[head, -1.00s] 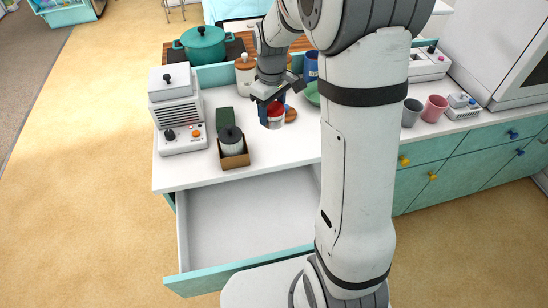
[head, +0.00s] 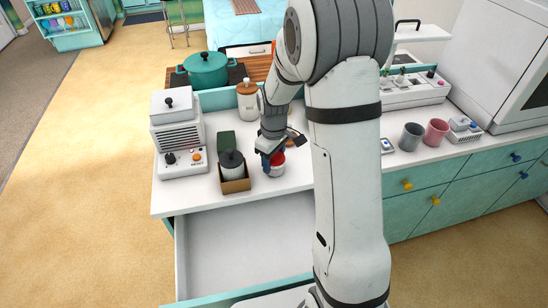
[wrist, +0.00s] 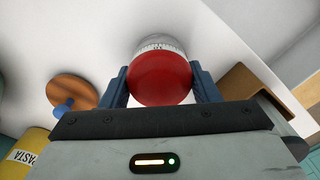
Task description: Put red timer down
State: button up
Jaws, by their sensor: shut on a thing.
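The red timer, a red-topped white cylinder with a dial scale, is at the front of the white counter in the head view (head: 278,170). It fills the middle of the wrist view (wrist: 160,78), its red top facing the camera. My gripper (wrist: 161,84) is shut on it, one blue finger on each side. In the head view my gripper (head: 273,160) points down and partly hides the timer. The timer is at or just above the counter (head: 195,192); I cannot tell whether its base touches.
A brown box (head: 236,186) holding a dark-lidded jar stands close left of the timer. A white appliance (head: 178,135) is further left. An open drawer (head: 245,250) lies below the front edge. Grey (head: 411,137) and pink (head: 436,131) cups stand right.

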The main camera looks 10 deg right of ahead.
jog(key=shift+f, duration=0.15)
jog(key=o, duration=1.1)
notch_tip(320, 180, up, 12)
jog(key=r, duration=0.1)
jog(key=shift+s+d+r+m+t, duration=0.1)
jog(key=shift+s+r+m+t, duration=0.9)
jog(key=shift+s, duration=2.65)
jog(key=shift+s+d+r+m+g, duration=0.1)
jog(key=shift+s+r+m, duration=0.3)
jog(key=shift+s+m, duration=2.25)
jog(key=shift+s+d+r+m+t, duration=0.1)
jog(key=shift+s+r+m+t, duration=0.4)
jog(key=shift+s, duration=4.1)
jog(key=shift+r, duration=0.2)
jog(key=shift+c, duration=0.4)
